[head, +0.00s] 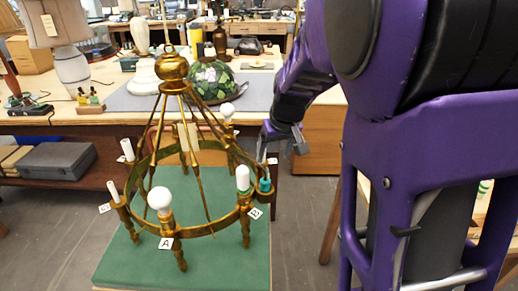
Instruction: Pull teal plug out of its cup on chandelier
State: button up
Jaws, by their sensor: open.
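The brass chandelier (173,70) stands on a green mat (120,255) on a low platform. A small teal plug (264,185) sits upright at the right side of its ring, in or at a brass cup. My gripper (283,146) is open and empty, above and slightly right of the teal plug, apart from it in the picture. Its fingers point down. The cup's inside and the plug's lower end are too small to make out.
White bulbs (160,198) and other sleeves (127,150) rise around the ring. Tags (166,243) hang from it. A workbench with lamps (72,70) stands behind.

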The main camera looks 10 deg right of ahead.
aim_at(266, 181)
jog(key=b+x, duration=0.3)
jog(key=x, duration=1.3)
jog(key=shift+w+f, duration=0.15)
jog(key=shift+f, duration=0.05)
jog(key=shift+c, duration=0.3)
grip_shut()
jog(key=shift+r, duration=0.2)
jog(key=shift+r+p, duration=1.7)
jog(key=shift+r, duration=0.4)
